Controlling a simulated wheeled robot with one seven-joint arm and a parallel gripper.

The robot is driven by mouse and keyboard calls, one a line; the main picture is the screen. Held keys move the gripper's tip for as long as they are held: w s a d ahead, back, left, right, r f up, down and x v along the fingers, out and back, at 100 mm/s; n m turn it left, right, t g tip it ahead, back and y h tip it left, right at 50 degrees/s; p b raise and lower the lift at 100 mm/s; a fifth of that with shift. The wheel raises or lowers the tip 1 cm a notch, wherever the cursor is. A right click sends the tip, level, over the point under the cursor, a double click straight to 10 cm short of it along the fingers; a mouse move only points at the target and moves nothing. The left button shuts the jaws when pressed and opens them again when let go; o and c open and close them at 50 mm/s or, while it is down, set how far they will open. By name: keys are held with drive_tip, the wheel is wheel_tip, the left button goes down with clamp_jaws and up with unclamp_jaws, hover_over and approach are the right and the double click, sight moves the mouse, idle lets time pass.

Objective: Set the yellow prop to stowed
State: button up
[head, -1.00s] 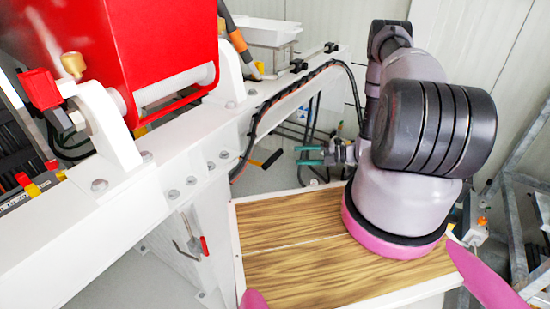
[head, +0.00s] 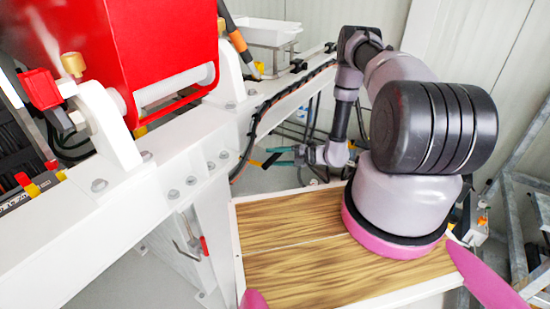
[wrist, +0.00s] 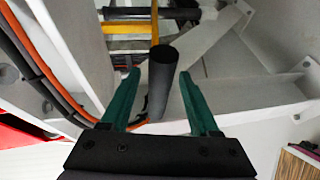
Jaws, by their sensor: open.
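A dark cylindrical grip (wrist: 160,80) stands between the two green fingers of my gripper (wrist: 159,74) in the wrist view, with a gap on each side. A thin yellow rod (wrist: 155,22) runs up from behind its top, and a thicker yellow bar (wrist: 122,28) crosses behind. I take these as parts of the yellow prop, but how they join is unclear. In the head view, my open gripper (head: 268,156) is beside the white beam, at a small orange-yellow rod (head: 254,163); its fingers partly hide the dark handle there.
The white beam (head: 190,150) carries a red machine block (head: 150,50) and orange and black cables (wrist: 50,75). White angled braces (wrist: 215,55) lie beyond the grip. A wood-grained tabletop (head: 290,225) is below my arm. A metal ladder-like frame (head: 515,215) stands at right.

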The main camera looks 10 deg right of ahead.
drive_tip(key=shift+c, duration=0.4)
clamp_jaws()
idle(0.9)
